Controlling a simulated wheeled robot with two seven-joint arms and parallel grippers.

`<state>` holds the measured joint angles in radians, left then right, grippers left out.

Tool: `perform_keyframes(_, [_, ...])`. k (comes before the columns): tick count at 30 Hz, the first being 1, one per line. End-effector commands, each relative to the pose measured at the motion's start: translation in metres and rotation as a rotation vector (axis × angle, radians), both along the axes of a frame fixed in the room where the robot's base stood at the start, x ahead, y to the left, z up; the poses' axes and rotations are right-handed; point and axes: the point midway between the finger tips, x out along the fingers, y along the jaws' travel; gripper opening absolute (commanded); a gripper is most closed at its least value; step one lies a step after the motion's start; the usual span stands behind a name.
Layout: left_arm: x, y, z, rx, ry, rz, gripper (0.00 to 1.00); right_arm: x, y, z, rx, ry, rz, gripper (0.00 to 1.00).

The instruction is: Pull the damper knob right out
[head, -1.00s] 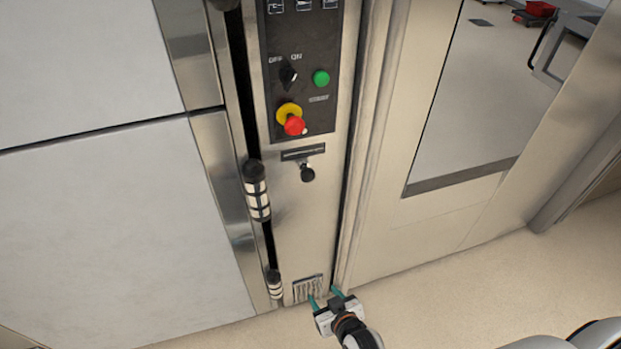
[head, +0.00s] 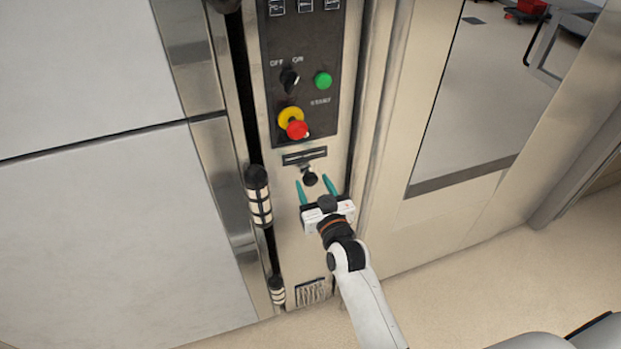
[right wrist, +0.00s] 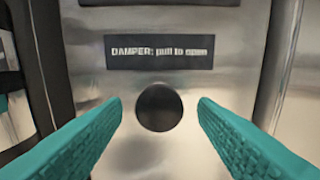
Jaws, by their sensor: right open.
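The damper knob (head: 310,178) is a small round black knob on the steel oven front, below a dark label strip (head: 304,155). In the right wrist view the knob (right wrist: 159,107) sits centred under the label "DAMPER: pull to open" (right wrist: 160,52). My right gripper (head: 315,191) is open just below and in front of the knob in the head view. In the right wrist view its teal fingers (right wrist: 160,122) stand one on each side of the knob, with a gap on both sides. I see no contact. How far the knob stands out is hard to tell. My left gripper is not in view.
Above the label is a black control panel (head: 302,60) with a red and yellow stop button (head: 295,127), a green start button (head: 323,80) and an off/on switch (head: 289,78). A black-and-cream handle (head: 257,196) stands left of the knob.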

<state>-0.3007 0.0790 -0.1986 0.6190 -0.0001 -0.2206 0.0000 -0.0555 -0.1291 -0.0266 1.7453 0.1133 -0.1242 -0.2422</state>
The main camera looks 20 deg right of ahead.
Motion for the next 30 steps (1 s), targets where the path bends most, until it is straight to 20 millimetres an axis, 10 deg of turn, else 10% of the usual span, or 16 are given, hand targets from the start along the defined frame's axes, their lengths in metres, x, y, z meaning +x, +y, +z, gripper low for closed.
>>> perform_keyframes(17, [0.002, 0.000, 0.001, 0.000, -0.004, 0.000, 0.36, 0.027, 0.001, 0.000, 0.000, 0.000, 0.000, 0.52])
perform_keyframes(26, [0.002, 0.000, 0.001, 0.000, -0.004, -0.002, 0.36, 0.027, 0.001, 0.000, 0.000, 0.001, 0.000, 0.03])
perform_keyframes(30, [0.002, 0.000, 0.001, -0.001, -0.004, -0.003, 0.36, 0.027, 0.001, 0.000, -0.001, 0.001, 0.000, 0.00])
